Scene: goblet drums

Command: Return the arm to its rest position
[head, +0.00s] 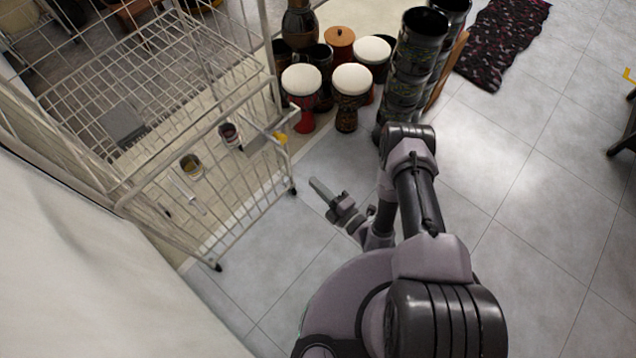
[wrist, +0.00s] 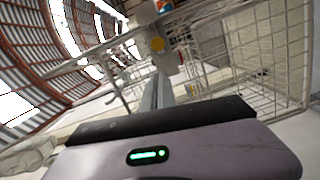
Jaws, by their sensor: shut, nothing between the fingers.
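My arm is folded over my base in the head view, with my gripper (head: 320,187) low above the grey tiled floor, pointing up and left toward the wire cart. In the wrist view my gripper (wrist: 157,93) shows as grey fingers close together, shut with nothing between them. The fingers appear apart from the white wire cart (head: 240,185), which also fills the right of the wrist view (wrist: 265,60). The underside of the gripper is hidden.
Several goblet drums with pale tops, such as a red one (head: 302,80), stand behind the cart's right end. Dark patterned drums (head: 412,65) stand beside them. A dark patterned rug (head: 503,38) lies at the top right.

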